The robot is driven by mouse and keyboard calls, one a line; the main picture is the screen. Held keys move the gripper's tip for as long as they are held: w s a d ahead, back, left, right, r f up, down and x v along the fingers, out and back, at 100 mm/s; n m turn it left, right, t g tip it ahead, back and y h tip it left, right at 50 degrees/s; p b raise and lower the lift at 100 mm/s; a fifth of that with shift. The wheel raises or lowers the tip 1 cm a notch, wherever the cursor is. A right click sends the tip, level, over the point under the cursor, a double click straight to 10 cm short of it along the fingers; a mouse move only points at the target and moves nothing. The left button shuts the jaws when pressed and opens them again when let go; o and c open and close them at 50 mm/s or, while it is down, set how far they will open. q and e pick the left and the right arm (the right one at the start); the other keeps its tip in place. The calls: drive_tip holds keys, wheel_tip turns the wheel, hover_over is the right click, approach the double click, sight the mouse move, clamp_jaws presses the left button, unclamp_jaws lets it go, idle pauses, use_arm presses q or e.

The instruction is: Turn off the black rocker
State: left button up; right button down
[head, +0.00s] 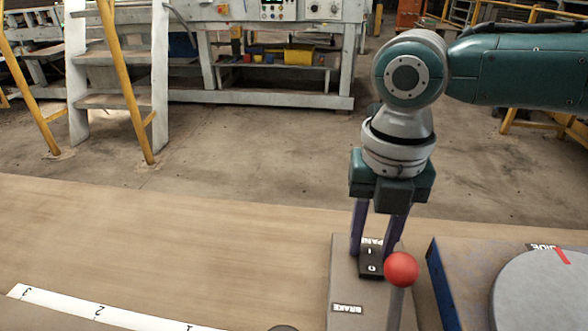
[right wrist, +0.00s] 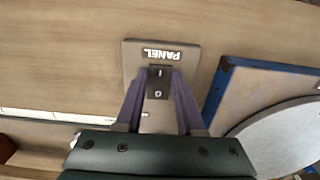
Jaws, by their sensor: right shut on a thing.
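The black rocker (head: 370,262), marked I at its far end and O at its near end, sits on a grey panel (head: 342,280) beside a PANEL label. My right gripper (head: 371,250) points down at it, one finger on each side, and is shut on the rocker. In the right wrist view the rocker (right wrist: 159,82) shows between the two purple fingertips (right wrist: 159,75). I cannot tell which end of the rocker is pressed in. My left gripper is not in view.
A lever with a red knob (head: 401,269) stands close in front of the rocker, near a BRAKE label (head: 347,308). To the right is a blue-edged board (head: 455,270) with a grey disc (head: 545,295). A numbered white strip (head: 125,314) lies at left. The table left of the panel is mostly clear.

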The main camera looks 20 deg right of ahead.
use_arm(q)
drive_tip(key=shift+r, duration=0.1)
use_arm(e)
drive_tip(key=p, duration=0.2)
drive_tip(key=t+p, duration=0.1)
drive_tip(key=p, duration=0.1)
drive_tip(key=shift+s+a+r+h, duration=0.1)
drive_tip(key=shift+s+r+h, duration=0.2)
drive_tip(key=shift+r+h, duration=0.1)
drive_tip(key=shift+a+f+t+h+p, duration=0.1)
drive_tip(key=shift+f+t+h+p, duration=0.25)
drive_tip(key=shift+t+p, duration=0.35)
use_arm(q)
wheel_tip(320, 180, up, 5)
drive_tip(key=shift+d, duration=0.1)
use_arm(e)
drive_tip(key=c, duration=0.5)
unclamp_jaws()
drive_tip(key=shift+r, duration=0.2)
